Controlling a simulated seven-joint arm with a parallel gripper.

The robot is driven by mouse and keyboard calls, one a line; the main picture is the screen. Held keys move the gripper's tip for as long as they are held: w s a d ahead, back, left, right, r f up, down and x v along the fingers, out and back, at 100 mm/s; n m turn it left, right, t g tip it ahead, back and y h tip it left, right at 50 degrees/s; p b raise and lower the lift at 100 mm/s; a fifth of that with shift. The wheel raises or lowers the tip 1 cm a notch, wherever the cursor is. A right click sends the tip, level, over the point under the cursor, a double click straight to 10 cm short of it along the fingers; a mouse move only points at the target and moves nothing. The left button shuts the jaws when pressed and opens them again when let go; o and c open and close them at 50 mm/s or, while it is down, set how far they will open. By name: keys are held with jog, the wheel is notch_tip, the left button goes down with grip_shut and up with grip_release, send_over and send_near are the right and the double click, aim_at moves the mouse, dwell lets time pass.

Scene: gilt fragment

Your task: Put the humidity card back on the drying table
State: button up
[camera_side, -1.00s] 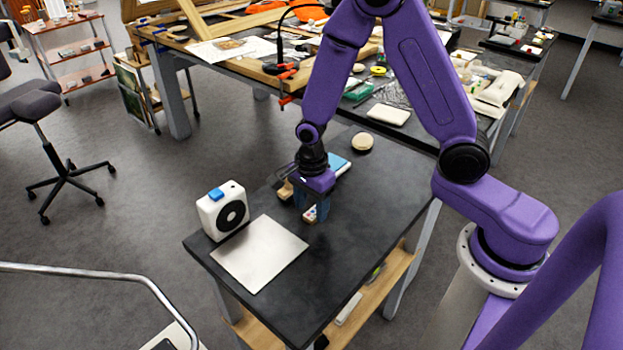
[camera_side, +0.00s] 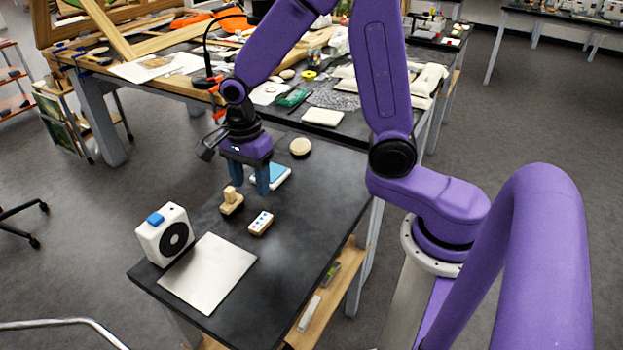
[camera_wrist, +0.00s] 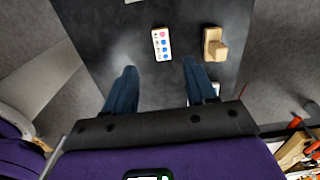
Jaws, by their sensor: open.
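The humidity card (camera_side: 261,222), a small pale card with pink and blue dots, lies flat on the black table (camera_side: 320,215). It also shows in the wrist view (camera_wrist: 162,45), face up just beyond my fingertips. I take this black table as the drying table. My gripper (camera_side: 248,182) is open and empty, above the table and behind the card in the side view. In the wrist view its two blue fingers (camera_wrist: 160,70) are spread wide, with nothing between them. The card is clear of both fingers.
A wooden block with a knob (camera_side: 231,202) stands left of the card. A white fan (camera_side: 165,235) and a pale square sheet (camera_side: 208,273) are at the near left. A blue-and-white item (camera_side: 282,176) and a beige disc (camera_side: 300,147) lie behind.

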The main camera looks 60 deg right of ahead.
jog(key=s+d+r+n, duration=0.1)
jog(key=s+r+n, duration=0.1)
jog(key=s+n, duration=0.9)
jog(key=s+d+r+n, duration=0.1)
jog(key=s+r+n, duration=0.2)
jog(key=s+n, duration=0.8)
jog(key=n, duration=0.8)
jog(key=shift+d+r, duration=0.15)
jog(key=shift+r, duration=0.1)
